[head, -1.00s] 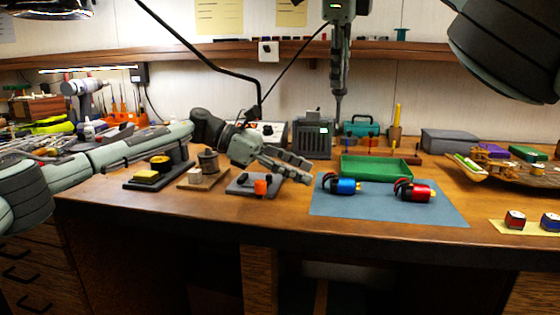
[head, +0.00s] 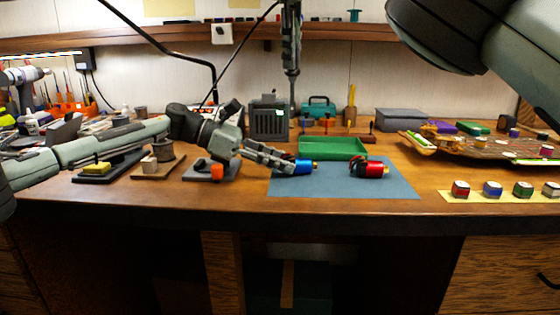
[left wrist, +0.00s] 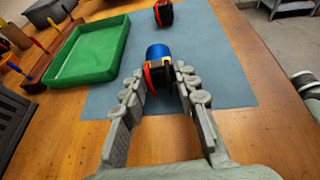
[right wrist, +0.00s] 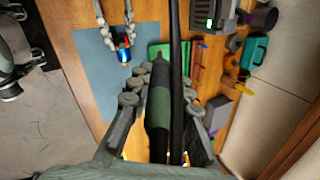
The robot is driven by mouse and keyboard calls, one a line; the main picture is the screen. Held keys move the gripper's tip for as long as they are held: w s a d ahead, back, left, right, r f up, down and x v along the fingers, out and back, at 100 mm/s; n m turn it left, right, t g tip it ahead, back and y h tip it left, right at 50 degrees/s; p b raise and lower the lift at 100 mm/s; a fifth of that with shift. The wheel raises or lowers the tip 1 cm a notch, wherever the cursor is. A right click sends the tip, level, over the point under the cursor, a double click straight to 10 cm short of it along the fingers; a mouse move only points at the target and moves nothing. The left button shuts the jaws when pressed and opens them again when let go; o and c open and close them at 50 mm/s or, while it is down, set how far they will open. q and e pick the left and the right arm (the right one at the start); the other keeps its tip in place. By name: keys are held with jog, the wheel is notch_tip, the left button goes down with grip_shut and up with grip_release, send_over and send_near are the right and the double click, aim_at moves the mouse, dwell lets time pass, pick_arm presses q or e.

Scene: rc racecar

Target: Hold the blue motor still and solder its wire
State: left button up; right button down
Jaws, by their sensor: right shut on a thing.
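The blue motor (head: 304,167) lies on the blue-grey mat (head: 385,190), and its black end carries red, yellow and black wires. It also shows in the left wrist view (left wrist: 157,52). My left gripper (head: 288,168) is open, its fingertips (left wrist: 160,70) on either side of the motor's wired end; I cannot tell whether they touch it. My right gripper (right wrist: 163,100) is shut on the soldering iron (right wrist: 158,115), a dark tool with a green grip. The iron (head: 292,90) points down behind the mat, above the bench and apart from the motor.
A red motor (head: 368,169) lies to the right on the mat. A green tray (head: 332,155) stands behind them. A grey box-shaped unit (head: 268,118) and a teal toolbox (head: 318,108) stand farther back. Solder spool and sponge stands are at the left. The mat's front is clear.

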pick_arm(q)
grip_shut()
pick_arm(e)
jog(key=shift+s+a+r, duration=0.1)
jog(key=shift+s+a, duration=0.05)
jog(key=shift+a, duration=0.05)
jog(key=s+a+f+t+h, duration=0.1)
jog(key=s+a+f+h, duration=0.2)
jog(key=s+f, duration=0.2)
jog(key=shift+s+a+f+m, duration=0.2)
jog(key=shift+s+f+m, duration=0.15)
jog(key=shift+f, duration=1.3)
